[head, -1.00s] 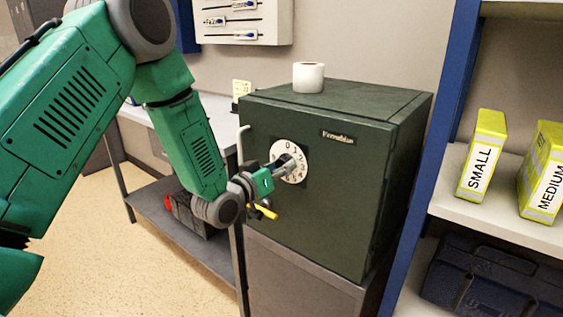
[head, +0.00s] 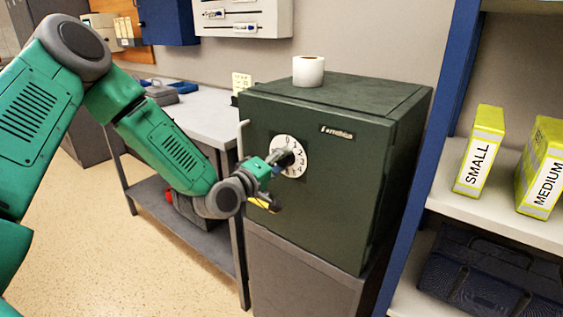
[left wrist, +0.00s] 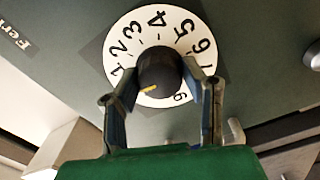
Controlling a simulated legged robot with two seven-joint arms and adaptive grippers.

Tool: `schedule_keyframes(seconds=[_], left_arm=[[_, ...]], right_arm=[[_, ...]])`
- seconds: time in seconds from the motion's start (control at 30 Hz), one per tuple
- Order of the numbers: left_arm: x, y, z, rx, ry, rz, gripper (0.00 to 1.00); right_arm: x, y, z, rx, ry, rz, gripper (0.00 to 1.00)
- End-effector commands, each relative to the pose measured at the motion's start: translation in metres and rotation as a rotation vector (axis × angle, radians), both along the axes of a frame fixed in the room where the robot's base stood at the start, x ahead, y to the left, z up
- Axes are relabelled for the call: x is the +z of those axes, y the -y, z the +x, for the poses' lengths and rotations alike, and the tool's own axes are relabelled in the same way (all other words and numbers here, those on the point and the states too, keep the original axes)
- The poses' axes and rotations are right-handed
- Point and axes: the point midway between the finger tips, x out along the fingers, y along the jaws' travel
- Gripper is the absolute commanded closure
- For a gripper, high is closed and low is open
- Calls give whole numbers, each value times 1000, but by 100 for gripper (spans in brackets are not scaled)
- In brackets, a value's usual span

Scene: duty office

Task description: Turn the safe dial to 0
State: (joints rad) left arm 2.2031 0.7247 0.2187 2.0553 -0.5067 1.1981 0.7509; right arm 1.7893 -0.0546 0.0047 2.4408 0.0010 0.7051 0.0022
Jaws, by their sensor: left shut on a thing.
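The safe dial (head: 302,148) is a white numbered disc on the front of a dark green safe (head: 330,205). In the left wrist view the dial (left wrist: 140,30) shows its upper numbers clearly, while its lower left is partly hidden by a finger. A black knob (left wrist: 160,70) with a yellow mark stands at its centre, the mark pointing down and left in that view. My left gripper (head: 287,158) is at the dial, its fingers shut on either side of the knob; it also shows in the left wrist view (left wrist: 158,73). My right gripper is out of view.
A paper roll (head: 308,71) stands on the safe. A lever handle (head: 242,138) is left of the dial. A grey workbench (head: 205,115) stands to the left. A shelf (head: 460,205) with yellow SMALL and MEDIUM boxes is at the right.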

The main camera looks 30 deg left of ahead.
Motion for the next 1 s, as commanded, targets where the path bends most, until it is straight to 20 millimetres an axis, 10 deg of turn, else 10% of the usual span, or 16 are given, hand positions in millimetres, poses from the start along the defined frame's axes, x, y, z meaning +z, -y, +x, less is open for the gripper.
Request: schedule_keyframes(seconds=[0.87, 0.9, 1.0], left_arm=[[-4, -2, 0, 4, -22, -166, 92], [-4, -2, 0, 4, -22, -165, 60], [-3, -2, -1, 3, -20, -165, 43]], right_arm=[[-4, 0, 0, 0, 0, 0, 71], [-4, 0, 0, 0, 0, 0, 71], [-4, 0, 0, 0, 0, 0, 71]])
